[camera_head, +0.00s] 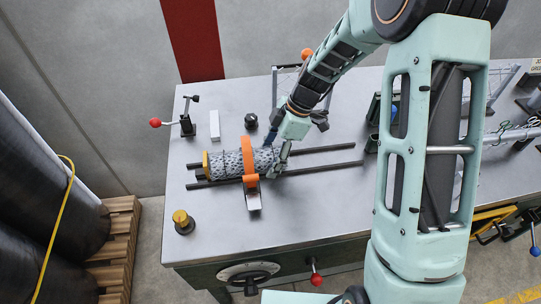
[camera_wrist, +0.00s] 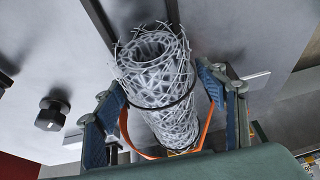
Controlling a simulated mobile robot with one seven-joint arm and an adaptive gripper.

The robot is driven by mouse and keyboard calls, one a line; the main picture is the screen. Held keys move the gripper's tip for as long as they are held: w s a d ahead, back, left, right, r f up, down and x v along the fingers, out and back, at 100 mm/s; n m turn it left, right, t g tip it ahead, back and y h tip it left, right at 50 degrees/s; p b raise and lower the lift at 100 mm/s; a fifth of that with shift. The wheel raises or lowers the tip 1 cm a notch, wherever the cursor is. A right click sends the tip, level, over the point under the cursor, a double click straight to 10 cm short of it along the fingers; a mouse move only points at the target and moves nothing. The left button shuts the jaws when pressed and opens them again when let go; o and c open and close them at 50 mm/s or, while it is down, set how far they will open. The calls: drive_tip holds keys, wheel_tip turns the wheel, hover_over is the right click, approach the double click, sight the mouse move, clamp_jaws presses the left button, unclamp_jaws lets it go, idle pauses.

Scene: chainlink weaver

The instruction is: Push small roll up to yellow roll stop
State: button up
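The small roll (camera_head: 232,163), a grey wire-mesh cylinder, lies along two dark rails in the head view. The yellow roll stop (camera_head: 205,163) stands at its left end; I cannot tell whether they touch. My gripper (camera_head: 277,152) is at the roll's right end. In the wrist view the small roll (camera_wrist: 160,85) shows its open end, between the two spread blue fingers of my gripper (camera_wrist: 163,95). The fingers look open, one on each side; contact is unclear.
The dark rails (camera_head: 325,169) run on bare to the right. A red-knobbed lever (camera_head: 156,123) stands at the table's left, with a yellow-topped black post (camera_head: 182,219) at the front left corner. A black knob (camera_head: 251,121) stands behind the roll.

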drive_tip(key=c, duration=1.2)
drive_tip(key=o, duration=1.6)
drive_tip(key=v, duration=1.2)
drive_tip(key=shift+a, duration=0.1)
drive_tip(key=shift+s, duration=0.1)
